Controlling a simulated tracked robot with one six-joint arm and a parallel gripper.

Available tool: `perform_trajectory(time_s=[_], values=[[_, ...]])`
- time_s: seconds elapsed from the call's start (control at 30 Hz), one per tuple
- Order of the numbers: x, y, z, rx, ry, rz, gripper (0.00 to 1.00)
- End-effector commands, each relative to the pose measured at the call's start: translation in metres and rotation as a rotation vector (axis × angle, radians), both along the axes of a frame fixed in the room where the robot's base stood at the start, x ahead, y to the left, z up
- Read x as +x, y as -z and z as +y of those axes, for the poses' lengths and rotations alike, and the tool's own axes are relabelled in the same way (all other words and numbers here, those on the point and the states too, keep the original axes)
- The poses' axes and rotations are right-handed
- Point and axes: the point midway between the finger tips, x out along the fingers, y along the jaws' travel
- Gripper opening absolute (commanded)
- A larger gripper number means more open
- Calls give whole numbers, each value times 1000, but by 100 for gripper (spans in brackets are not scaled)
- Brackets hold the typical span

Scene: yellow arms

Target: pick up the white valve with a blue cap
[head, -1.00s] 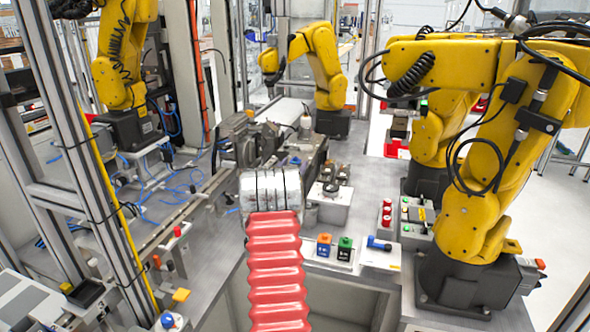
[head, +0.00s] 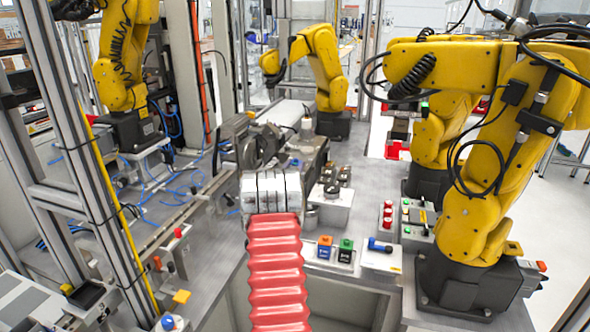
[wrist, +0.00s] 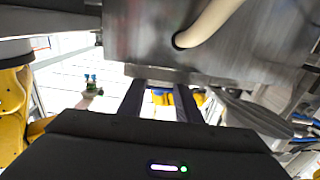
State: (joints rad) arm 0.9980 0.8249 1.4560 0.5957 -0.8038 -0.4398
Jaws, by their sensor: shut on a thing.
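My gripper (wrist: 160,92) shows in the wrist view as two dark fingers with a gap between them, reaching toward a large grey metal surface. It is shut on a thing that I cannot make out. Small patches of yellow and blue show between the fingers; I cannot tell whether they are held or lie behind. In the head view my red ribbed arm and silver wrist hide most of the gripper. I cannot clearly identify the white valve with a blue cap. A blue cylindrical piece (head: 380,245) lies on a white block on the right of the bench.
A grey metal surface (wrist: 215,40) fills the top of the wrist view, close to the fingers. Orange (head: 324,241) and green (head: 345,244) pieces stand on the bench. A yellow robot arm (head: 475,215) stands at the right. Posts and rails line the left.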

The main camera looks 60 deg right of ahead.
Motion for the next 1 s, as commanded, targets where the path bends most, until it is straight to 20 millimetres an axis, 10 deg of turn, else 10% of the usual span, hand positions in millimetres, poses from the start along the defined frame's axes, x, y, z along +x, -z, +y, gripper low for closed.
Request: perform_trajectory(time_s=[0.6, 1.0], values=[[0, -88, 0, -4, 1, -3, 7], [0, -100, 0, -1, 1, -1, 7]])
